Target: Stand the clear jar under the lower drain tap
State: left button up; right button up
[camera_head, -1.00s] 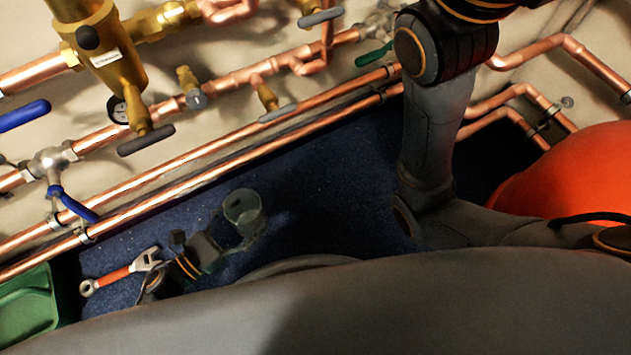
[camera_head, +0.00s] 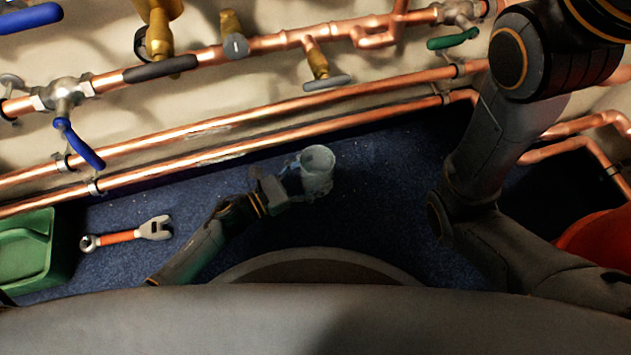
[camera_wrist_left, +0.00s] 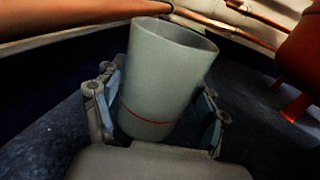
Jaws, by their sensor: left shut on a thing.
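The clear jar (camera_head: 317,168) is a greyish see-through cup with an open top, near the middle of the head view. It also fills the middle of the left wrist view (camera_wrist_left: 163,80), where a thin red line runs around its lower part. My left gripper (camera_head: 300,185) is shut on the jar, with a finger on each side of it (camera_wrist_left: 158,110). The jar looks roughly upright. A brass drain tap with a grey lever (camera_head: 318,68) is on the pipework above and behind the jar. Another brass tap with a dark lever (camera_head: 160,65) is further left. My right gripper is out of view.
Two copper pipes (camera_head: 240,137) run along the wall behind the jar. An orange-handled wrench (camera_head: 125,235) lies on the blue floor (camera_head: 385,160) at left, beside a green bin (camera_head: 50,248). A red-orange object (camera_head: 600,240) is at right. Floor around the jar is clear.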

pick_arm(q)
jog(key=f+b, duration=0.3)
jog(key=f, duration=0.1)
jog(key=shift+w+d+b, duration=0.2)
jog(key=shift+w+b, duration=0.1)
jog(key=shift+b, duration=0.1)
jog(key=shift+r, duration=0.15)
jog(key=o, duration=1.2)
